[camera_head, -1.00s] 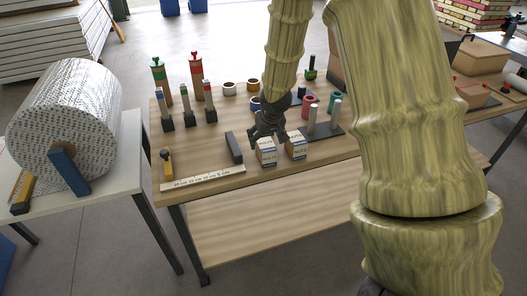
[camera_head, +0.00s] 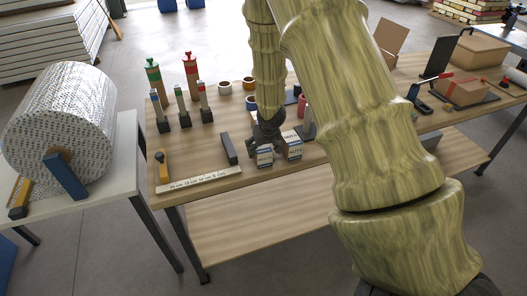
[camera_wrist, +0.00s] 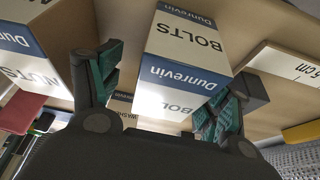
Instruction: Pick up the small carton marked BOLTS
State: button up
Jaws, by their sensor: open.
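The carton marked BOLTS (camera_wrist: 182,45) is white with blue bands and a cardboard-toned body, and it fills the middle of the wrist view. My gripper (camera_wrist: 163,92) is open, with one finger at each side of this carton. Whether the fingers touch it I cannot tell. In the head view my gripper (camera_head: 266,140) is just above and behind the carton (camera_head: 264,157), which stands on the wooden table. A similar carton marked NUTS (camera_wrist: 30,60) stands beside it, at the right in the head view (camera_head: 292,148).
A dark grey bar (camera_head: 229,149) and a pale ruler (camera_head: 198,182) lie left of the cartons. A third carton, seemingly marked WASHERS, is partly hidden in the wrist view.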

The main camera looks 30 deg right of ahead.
jog(key=shift+w+a+f, duration=0.2)
jog(key=shift+w+f, duration=0.05)
jog(key=shift+f, duration=0.25)
jog(key=shift+w+a+f, duration=0.1)
jog(key=shift+w+a, duration=0.05)
jog(key=shift+a, duration=0.25)
jog(key=shift+d+f, duration=0.25)
jog(key=shift+d, duration=0.25)
jog(key=shift+c, duration=0.2)
jog(key=shift+a+r, duration=0.2)
jog(key=shift+a, duration=0.15)
jog(key=c, duration=1.3)
jog(key=shift+d+f, duration=0.1)
jog(key=shift+d, duration=0.1)
